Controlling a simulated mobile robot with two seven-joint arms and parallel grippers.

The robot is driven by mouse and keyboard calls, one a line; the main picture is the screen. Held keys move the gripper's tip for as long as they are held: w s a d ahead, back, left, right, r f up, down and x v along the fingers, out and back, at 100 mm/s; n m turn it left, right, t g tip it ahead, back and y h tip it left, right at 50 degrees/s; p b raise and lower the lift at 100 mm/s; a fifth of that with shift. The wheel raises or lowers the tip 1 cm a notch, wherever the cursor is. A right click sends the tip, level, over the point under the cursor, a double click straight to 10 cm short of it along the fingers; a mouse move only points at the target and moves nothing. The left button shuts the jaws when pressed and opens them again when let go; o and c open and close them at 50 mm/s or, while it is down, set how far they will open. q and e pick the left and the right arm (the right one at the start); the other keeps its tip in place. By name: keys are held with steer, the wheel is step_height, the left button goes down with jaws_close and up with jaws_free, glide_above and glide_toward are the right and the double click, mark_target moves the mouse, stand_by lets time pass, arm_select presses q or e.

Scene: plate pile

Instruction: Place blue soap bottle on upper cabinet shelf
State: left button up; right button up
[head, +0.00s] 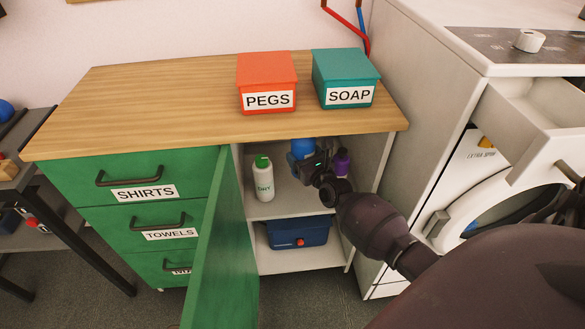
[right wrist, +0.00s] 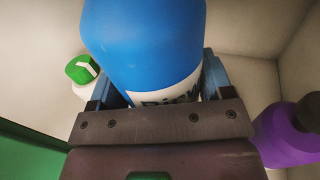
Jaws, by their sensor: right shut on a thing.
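The blue soap bottle (right wrist: 145,45) with a white label fills the middle of the right wrist view. In the head view it shows (head: 302,148) inside the open cabinet, partly hidden by my right gripper. My right gripper (right wrist: 155,92) is shut on the bottle, with one finger on each side of it. The upper cabinet shelf (head: 280,207) is white. The bottle is over this shelf, between the other two bottles. Whether its base touches the shelf is hidden. My left gripper is not in view.
A white bottle with a green cap (head: 263,180) stands left of the blue bottle, and a purple bottle (head: 342,162) right of it. A dark blue box (head: 298,232) sits on the lower shelf. The open green door (head: 218,250) bounds the left side; a washing machine (head: 420,130) stands right.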

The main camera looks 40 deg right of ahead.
steer(key=shift+w+d+f, duration=0.1)
steer(key=shift+f, duration=0.15)
step_height(320, 180, down, 4)
steer(key=shift+f+b, duration=0.25)
steer(key=shift+b, duration=0.7)
steer(key=shift+f, duration=0.3)
step_height(320, 180, down, 4)
steer(key=shift+r+b, duration=0.1)
steer(key=shift+b, duration=0.75)
steer(key=shift+f, duration=0.35)
steer(key=shift+r, duration=0.25)
steer(key=shift+f, duration=0.25)
steer(key=o, duration=0.9)
steer(key=shift+f, duration=0.1)
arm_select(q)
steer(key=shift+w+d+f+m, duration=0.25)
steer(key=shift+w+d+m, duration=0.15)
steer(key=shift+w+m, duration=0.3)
arm_select(e)
steer(key=o, duration=0.4)
